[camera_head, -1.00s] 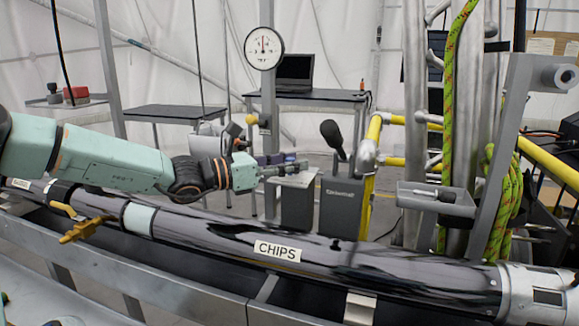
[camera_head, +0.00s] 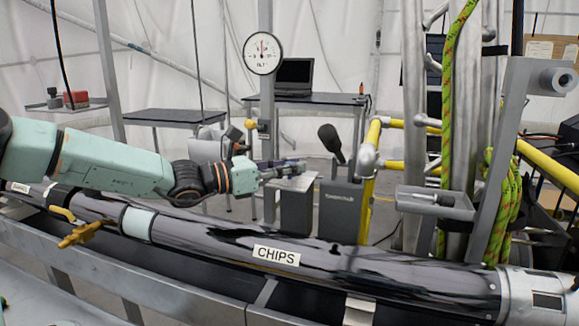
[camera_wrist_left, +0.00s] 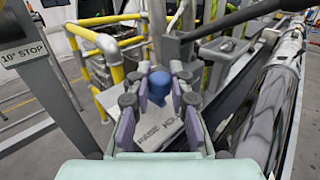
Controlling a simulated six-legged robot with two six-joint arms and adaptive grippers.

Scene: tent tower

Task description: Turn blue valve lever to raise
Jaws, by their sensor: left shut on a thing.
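The blue valve lever (camera_wrist_left: 159,85) shows in the left wrist view as a rounded blue knob above a pale plate (camera_wrist_left: 158,122) with partly covered lettering. My left gripper (camera_wrist_left: 160,78) has its purple-padded fingers on both sides of the knob and is shut on it. In the head view my left gripper (camera_head: 286,168) reaches in from the left, over the pale top of a grey box (camera_head: 297,207). Its fingers hide the lever there. My right gripper is in neither view.
A long dark pipe labelled CHIPS (camera_head: 277,256) crosses the foreground below my left arm. A round gauge (camera_head: 262,53) stands behind. Yellow rails (camera_head: 366,205), a grey box with a black handle (camera_head: 340,205) and a green rope (camera_head: 450,110) are to the right.

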